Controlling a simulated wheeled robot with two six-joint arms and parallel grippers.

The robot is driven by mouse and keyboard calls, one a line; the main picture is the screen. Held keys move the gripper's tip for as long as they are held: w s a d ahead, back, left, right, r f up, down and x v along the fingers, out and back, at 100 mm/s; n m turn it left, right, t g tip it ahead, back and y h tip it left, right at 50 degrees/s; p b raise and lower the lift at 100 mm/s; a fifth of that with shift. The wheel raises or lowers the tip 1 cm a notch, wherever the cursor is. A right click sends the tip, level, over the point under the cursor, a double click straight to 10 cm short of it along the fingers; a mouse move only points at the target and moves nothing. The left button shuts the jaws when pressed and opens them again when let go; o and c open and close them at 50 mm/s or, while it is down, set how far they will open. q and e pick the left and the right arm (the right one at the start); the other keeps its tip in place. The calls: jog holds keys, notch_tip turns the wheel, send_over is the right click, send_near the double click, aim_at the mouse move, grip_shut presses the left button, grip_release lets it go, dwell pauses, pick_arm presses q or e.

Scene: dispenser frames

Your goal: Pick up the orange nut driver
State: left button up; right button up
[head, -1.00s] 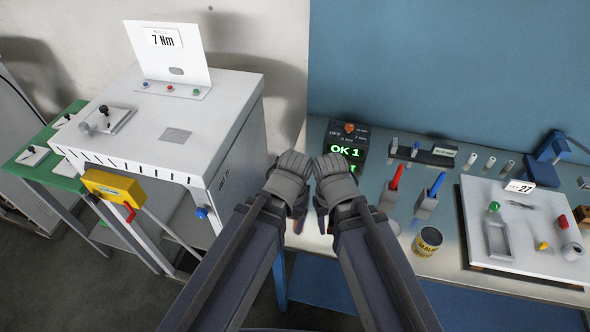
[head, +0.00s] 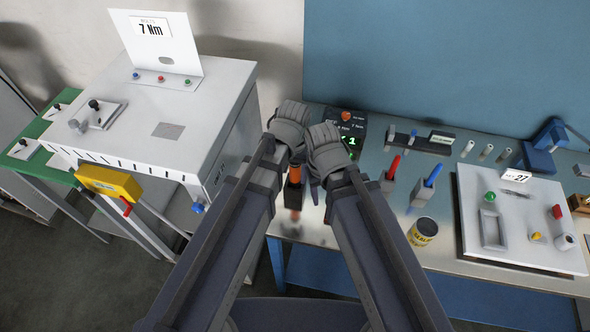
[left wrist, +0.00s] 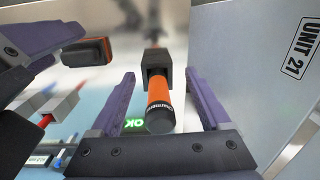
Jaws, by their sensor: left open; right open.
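The orange nut driver (head: 296,175) shows in the head view between my two forearms, at the left end of the bench. Its handle also shows in the left wrist view (left wrist: 160,92), with its black end toward the camera and its far end at a dark block-shaped holder (left wrist: 156,66). My left gripper (head: 289,125) is open, and in the left wrist view its two fingers (left wrist: 165,88) stand either side of the handle with gaps visible. My right gripper (head: 325,148) is open, close beside the left one. Both grippers' fingertips are hard to make out in the head view.
A red driver (head: 394,167) and a blue driver (head: 433,176) stand in holders to the right, near a yellow can (head: 423,231). A lit display (head: 352,125) stands behind my right gripper. The grey cabinet (head: 225,135) is close on the left.

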pick_arm(q)
jog(key=shift+n, duration=0.8)
jog(key=w+r, duration=0.1)
jog(key=w+d+r+p, duration=0.1)
jog(key=w, duration=0.1)
jog(key=w+r+p, duration=0.1)
jog(key=shift+w+d, duration=0.35)
jog(key=shift+w, duration=0.05)
jog(key=shift+w+d+h, duration=0.1)
jog(key=shift+w+h, duration=0.2)
jog(key=shift+w, duration=0.1)
notch_tip(320, 180, down, 2)
jog(key=shift+s+f+b, duration=0.1)
jog(key=shift+s+b, duration=0.05)
jog(key=shift+b, duration=0.85)
jog(key=shift+f+b, duration=0.3)
jog(key=shift+b, duration=0.05)
pick_arm(e)
jog(key=shift+a+r, duration=0.1)
jog(key=shift+a, duration=0.2)
pick_arm(q)
jog(key=shift+f, duration=0.1)
